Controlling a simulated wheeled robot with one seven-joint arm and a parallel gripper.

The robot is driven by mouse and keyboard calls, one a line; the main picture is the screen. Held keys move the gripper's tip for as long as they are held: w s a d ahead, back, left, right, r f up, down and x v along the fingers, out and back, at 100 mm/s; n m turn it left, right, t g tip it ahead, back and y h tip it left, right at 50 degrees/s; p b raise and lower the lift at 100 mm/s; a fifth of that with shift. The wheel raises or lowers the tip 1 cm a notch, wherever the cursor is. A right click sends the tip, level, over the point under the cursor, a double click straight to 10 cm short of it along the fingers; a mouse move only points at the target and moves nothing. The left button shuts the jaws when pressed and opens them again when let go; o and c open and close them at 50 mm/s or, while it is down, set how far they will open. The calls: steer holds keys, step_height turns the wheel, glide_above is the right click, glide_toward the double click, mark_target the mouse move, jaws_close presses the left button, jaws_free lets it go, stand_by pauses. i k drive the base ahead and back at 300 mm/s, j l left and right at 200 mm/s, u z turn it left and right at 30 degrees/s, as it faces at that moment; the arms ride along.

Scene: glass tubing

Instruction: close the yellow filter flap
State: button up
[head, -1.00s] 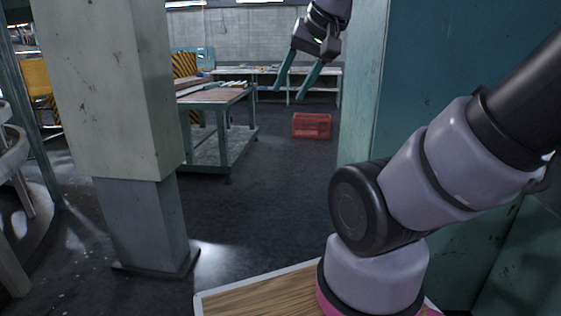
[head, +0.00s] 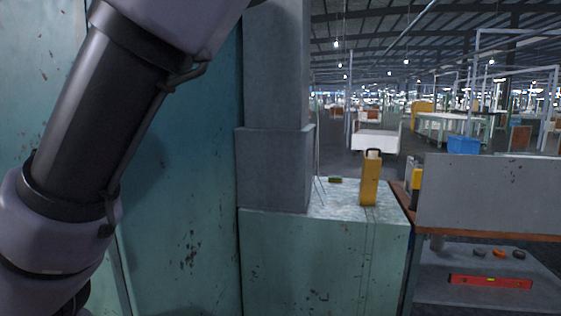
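A yellow upright piece (head: 370,185) with a dark loop at its top stands on the pale top of a teal cabinet, right of centre in the head view. I cannot tell whether it is the filter flap, and nothing else clearly shows as a flap. My gripper is out of the frame. Only links of my arm show, close up at the left.
The teal cabinet (head: 310,262) carries a grey block column (head: 275,165). A tall teal panel (head: 185,200) fills the left. A bench with a grey board (head: 490,195) and a red spirit level (head: 490,282) stands right. An aisle lies behind.

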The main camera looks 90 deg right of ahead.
mark_target(373, 160)
steer(key=i+z, duration=0.15)
steer(key=z, duration=3.65)
steer(key=i+j, duration=0.1)
steer(key=i, duration=0.3)
steer(key=i+j+z, duration=0.15)
steer(key=i, duration=0.25)
